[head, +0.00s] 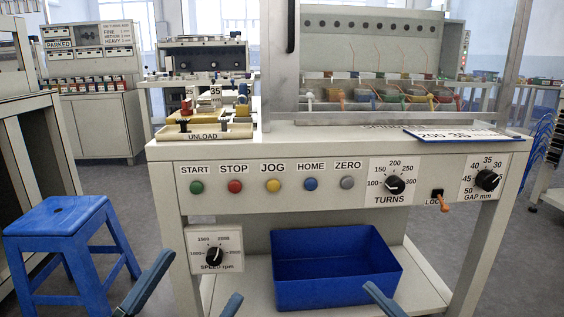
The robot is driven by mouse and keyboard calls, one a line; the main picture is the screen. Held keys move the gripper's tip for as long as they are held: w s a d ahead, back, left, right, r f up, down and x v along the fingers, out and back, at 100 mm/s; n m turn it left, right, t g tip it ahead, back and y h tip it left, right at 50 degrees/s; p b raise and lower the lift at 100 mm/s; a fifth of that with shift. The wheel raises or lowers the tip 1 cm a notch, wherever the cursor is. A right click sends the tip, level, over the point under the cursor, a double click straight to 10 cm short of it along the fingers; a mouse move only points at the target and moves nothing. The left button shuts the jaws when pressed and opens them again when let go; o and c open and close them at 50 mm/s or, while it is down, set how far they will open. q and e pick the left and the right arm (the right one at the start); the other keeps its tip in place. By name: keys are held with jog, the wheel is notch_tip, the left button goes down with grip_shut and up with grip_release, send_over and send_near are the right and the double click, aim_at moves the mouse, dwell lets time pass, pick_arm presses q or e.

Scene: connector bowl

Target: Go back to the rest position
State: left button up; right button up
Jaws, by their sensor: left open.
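My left gripper (203,275) is at the bottom edge of the head view, left of centre, in front of the machine bench. Its two blue fingers stand apart with nothing between them, so it is open and empty. One blue finger of what looks like my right gripper (382,300) shows at the bottom edge, right of centre. The rest of it is cut off by the frame, so its opening is hidden. The bench (270,148) carries a front panel with a row of coloured buttons and knobs.
A blue bin (335,265) sits on the bench's lower shelf. A blue stool (58,222) stands on the left. An UNLOAD tray (205,135) is on the bench top, and a blue-edged board (464,135) lies at its right. An orange-handled lock lever (443,201) sticks out of the panel.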

pick_arm(q)
notch_tip(320, 180, down, 7)
jog(key=n+g+y+p, duration=0.2)
jog(key=n+y+p, duration=0.5)
jog(key=p, duration=0.1)
jog(key=s+a+r+n+g+y+p, duration=0.1)
jog(key=r+p, duration=0.4)
jog(key=p, duration=1.3)
jog(key=s+a+r+n+g+y+p, duration=0.1)
jog(key=r+g+p, duration=0.5)
jog(key=p, duration=1.2)
jog(key=a+n+y, duration=0.1)
jog(key=a+y, duration=0.1)
jog(key=y, duration=0.1)
jog(key=shift+s+a+y+p, duration=0.35)
jog(key=shift+y, duration=0.05)
pick_arm(e)
jog(key=s+d+r+m+g+h, duration=0.2)
jog(key=d+r+m+g+h, duration=0.3)
jog(key=m+h, duration=0.9)
jog(key=shift+d+r+h, duration=0.2)
jog(key=shift+r+h, duration=0.2)
jog(key=shift+r, duration=0.5)
pick_arm(q)
jog(key=shift+f, duration=0.1)
